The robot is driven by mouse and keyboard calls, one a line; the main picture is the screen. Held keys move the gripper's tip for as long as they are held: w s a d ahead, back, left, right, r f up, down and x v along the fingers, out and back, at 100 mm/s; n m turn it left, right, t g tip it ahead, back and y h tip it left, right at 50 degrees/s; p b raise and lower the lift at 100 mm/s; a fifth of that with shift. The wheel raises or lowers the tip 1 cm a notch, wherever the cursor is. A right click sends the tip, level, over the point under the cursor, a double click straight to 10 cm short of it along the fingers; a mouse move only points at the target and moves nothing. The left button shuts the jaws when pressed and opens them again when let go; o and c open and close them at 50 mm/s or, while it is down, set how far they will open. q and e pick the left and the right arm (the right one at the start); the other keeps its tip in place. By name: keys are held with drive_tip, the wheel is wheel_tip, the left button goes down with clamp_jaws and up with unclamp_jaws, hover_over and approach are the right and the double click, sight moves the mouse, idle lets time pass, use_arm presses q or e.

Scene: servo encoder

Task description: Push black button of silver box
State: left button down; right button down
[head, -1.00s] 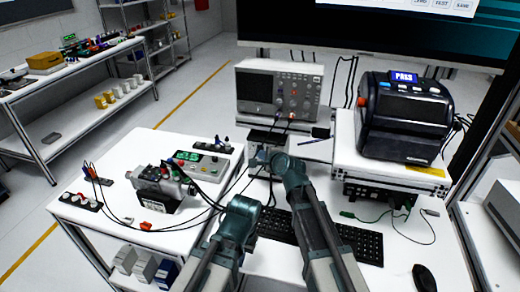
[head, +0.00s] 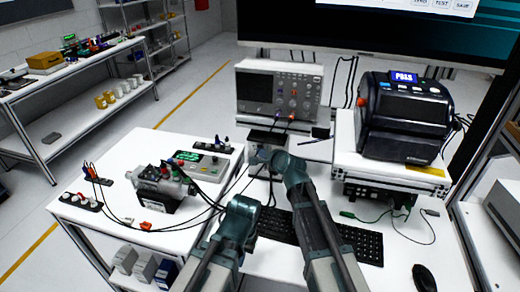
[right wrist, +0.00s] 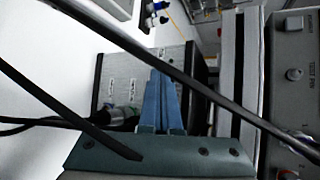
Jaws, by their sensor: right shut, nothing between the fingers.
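In the right wrist view my right gripper (right wrist: 160,103) is shut and empty, its two blue fingers side by side. They lie in front of a silver-grey box (right wrist: 120,72) with dark edges and small labels. Contact cannot be told, and I cannot make out a black button. In the head view my right gripper (head: 256,157) is small beside a dark-topped grey box (head: 265,136) below the oscilloscope. My left arm shows at the lower middle, but its fingers cannot be seen.
Black cables (right wrist: 190,80) cross before the wrist camera. The oscilloscope (head: 280,92) stands behind my right gripper. A label printer (head: 405,120) stands at right, a keyboard (head: 360,243) in front. A side table (head: 130,235) holds a green-display instrument (head: 205,163) and a motor (head: 160,188).

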drive_tip(key=shift+w, duration=0.1)
idle(0.3)
drive_tip(key=shift+s+a, duration=0.1)
drive_tip(key=shift+s, duration=0.45)
drive_tip(key=s+a, duration=0.1)
drive_tip(key=s, duration=0.4)
drive_tip(key=shift+s+a, duration=0.3)
drive_tip(key=shift+s, duration=0.1)
